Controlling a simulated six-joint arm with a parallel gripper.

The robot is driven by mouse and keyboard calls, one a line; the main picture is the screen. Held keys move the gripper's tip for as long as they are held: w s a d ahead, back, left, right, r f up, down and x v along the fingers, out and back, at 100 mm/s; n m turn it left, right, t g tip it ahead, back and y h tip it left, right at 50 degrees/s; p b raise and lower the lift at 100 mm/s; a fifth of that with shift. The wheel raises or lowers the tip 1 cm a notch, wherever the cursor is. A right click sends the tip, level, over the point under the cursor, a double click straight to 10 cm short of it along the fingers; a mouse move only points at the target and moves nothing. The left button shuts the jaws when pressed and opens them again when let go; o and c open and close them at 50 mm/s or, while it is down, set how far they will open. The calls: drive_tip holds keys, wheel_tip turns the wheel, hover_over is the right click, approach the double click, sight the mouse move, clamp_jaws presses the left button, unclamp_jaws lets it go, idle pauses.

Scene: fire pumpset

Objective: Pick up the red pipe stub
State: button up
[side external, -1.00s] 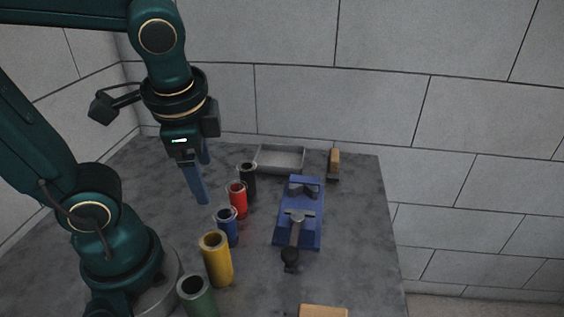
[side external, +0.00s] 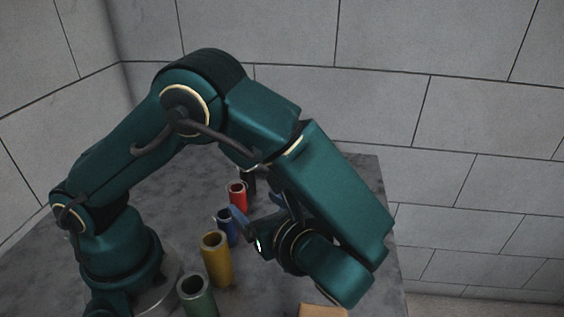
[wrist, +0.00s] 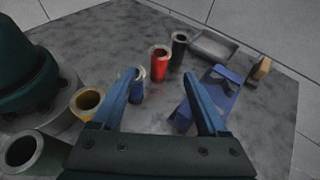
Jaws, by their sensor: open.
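The red pipe stub (side external: 238,194) stands upright on the grey table in a row of pipe stubs, between the blue and the black one. In the wrist view the red pipe stub (wrist: 159,63) shows ahead of my open fingers, a little right of the left finger. My gripper (wrist: 165,82) is open and empty, with two blue fingers spread apart. In the side view my gripper (side external: 254,212) is tilted over sideways, its fingers pointing back toward the row, apart from the red stub. My arm hides much of the table's right side there.
A blue pipe stub (wrist: 137,88) stands partly behind my left finger. The black (wrist: 179,48), yellow (side external: 216,260) and green (side external: 195,296) stubs stand along the row. A blue vise (wrist: 219,90) is near my right finger. A grey tray (wrist: 213,46) and a wooden-topped block (wrist: 261,67) lie farther back.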

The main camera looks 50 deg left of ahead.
sight(238, 190)
drive_tip(key=x, duration=1.1)
drive_tip(key=shift+a+f, duration=0.15)
drive_tip(key=shift+a, duration=0.2)
clamp_jaws()
